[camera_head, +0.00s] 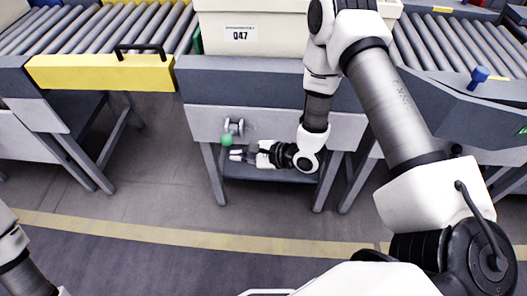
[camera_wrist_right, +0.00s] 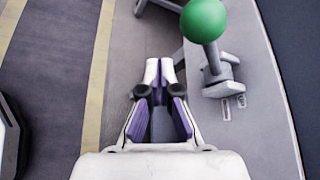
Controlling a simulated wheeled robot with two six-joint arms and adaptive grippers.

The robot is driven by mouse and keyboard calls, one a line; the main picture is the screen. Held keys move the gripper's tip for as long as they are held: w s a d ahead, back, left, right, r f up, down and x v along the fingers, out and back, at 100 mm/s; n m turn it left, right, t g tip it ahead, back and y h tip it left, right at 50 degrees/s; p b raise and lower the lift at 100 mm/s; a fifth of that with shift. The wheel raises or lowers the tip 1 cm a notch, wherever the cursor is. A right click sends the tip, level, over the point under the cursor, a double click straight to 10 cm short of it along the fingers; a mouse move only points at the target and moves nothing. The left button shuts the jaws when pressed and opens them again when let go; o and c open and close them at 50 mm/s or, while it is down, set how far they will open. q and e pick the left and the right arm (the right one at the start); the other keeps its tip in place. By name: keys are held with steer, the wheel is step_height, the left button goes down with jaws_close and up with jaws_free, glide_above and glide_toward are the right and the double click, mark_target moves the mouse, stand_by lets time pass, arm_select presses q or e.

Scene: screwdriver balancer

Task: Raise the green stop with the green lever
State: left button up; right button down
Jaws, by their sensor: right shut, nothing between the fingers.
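The green lever has a round green knob (camera_head: 227,140) on a grey mount at the front of the conveyor frame. In the right wrist view the knob (camera_wrist_right: 204,18) shows large at the top, on a grey stem. My right gripper (camera_head: 236,155) is just below the knob in the head view, fingers pointing left. In the wrist view its fingertips (camera_wrist_right: 161,68) are together and empty, left of the lever and apart from it in the picture. A narrow green piece (camera_head: 197,42) shows beside the bin; I cannot tell whether it is the green stop. My left gripper is out of view.
A cream bin (camera_head: 275,35) marked Q47 stands on the conveyor above the lever. A yellow gate (camera_head: 100,73) with a black handle is at left. A blue knob (camera_head: 480,75) is at right. Table legs and a low shelf surround my right gripper. The floor in front is clear.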

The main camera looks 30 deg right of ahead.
arm_select(q)
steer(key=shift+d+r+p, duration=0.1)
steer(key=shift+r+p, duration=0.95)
steer(key=shift+p, duration=0.65)
arm_select(e)
steer(key=s+d+r, duration=0.4)
steer(key=d, duration=0.4)
steer(key=shift+r, duration=0.2)
steer(key=shift+s, duration=0.1)
